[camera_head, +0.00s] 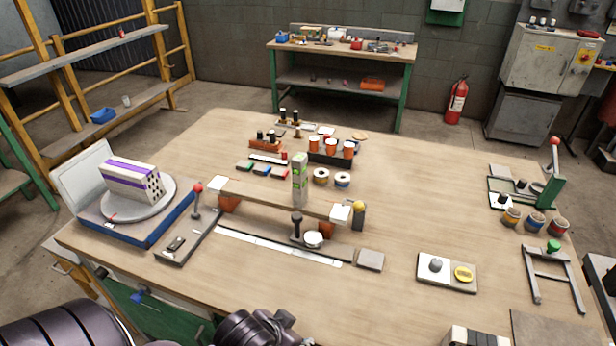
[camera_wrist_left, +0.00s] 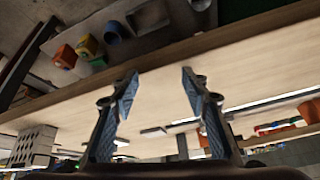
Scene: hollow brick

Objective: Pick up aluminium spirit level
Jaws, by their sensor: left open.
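An upright grey bar with green marks (camera_head: 299,180), which looks like the aluminium spirit level, stands near the middle of the workbench (camera_head: 400,190). It stands at a long board laid across two orange blocks. I cannot make it out surely in the left wrist view. My left gripper (camera_head: 255,328) shows only in part at the bottom of the head view, at the near side of the bench and well short of the bar. In the left wrist view its two blue-padded fingers (camera_wrist_left: 160,85) are apart with nothing between them. My right gripper is not in view.
A turntable (camera_head: 165,200) with a striped hollow brick (camera_head: 132,180) stands at left. A lever with a red knob (camera_head: 198,188), a yellow-topped post (camera_head: 358,214) and a white-and-grey pad (camera_head: 447,272) stand around the board. The bench is clear right of centre.

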